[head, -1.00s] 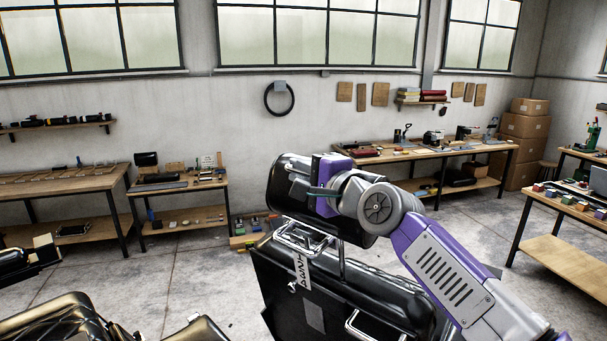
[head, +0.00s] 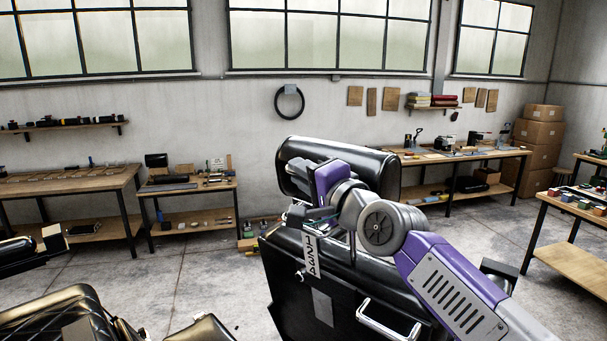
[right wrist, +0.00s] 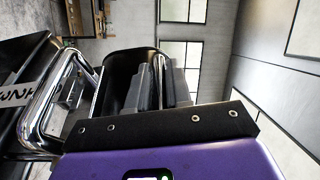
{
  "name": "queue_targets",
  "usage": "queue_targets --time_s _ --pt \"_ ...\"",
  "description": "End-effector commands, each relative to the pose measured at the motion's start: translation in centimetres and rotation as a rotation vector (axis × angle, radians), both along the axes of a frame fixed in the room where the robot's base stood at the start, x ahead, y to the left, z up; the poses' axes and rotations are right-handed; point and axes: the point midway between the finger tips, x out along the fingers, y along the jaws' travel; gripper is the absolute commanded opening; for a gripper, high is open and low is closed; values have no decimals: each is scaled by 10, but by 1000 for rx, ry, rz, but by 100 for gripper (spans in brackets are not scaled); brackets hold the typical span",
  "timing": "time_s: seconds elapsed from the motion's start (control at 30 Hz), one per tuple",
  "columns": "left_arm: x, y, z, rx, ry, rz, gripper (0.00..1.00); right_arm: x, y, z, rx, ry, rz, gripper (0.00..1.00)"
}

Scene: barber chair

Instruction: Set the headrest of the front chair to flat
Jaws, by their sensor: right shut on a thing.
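The black chair with the headrest, which I take to be the front chair, stands with its back (head: 290,285) toward me, right of centre in the head view. Its headrest (head: 325,165) is a long glossy black cushion above the backrest on a chrome frame; it is tilted, not clearly flat. The headrest also shows dark in the right wrist view (right wrist: 117,72). My right gripper (head: 308,214) is at the headrest's near side, behind the cushion. My left gripper is not in view.
A quilted black chair (head: 55,318) fills the bottom left. A chrome handle (head: 388,322) juts from the front chair's back. Workbenches (head: 65,180) line the walls. Grey floor is open between the chairs and benches.

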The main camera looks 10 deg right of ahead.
Motion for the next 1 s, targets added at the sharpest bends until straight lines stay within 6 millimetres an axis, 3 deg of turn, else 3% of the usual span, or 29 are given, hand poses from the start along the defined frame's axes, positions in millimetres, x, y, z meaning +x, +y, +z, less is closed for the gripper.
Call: queue_targets --time_s 0.3,0.33,0.43,0.77,1.0 --pt "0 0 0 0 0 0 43 1 0 -5 -5 12 0 0" --pt "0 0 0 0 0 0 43 1 1 -5 -5 12 1 24" --pt "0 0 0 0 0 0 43 1 0 -5 -4 11 0 39" --pt "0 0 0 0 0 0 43 -1 -1 -3 -2 5 1 40" --pt "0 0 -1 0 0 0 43 -29 -12 -4 -1 3 0 40"
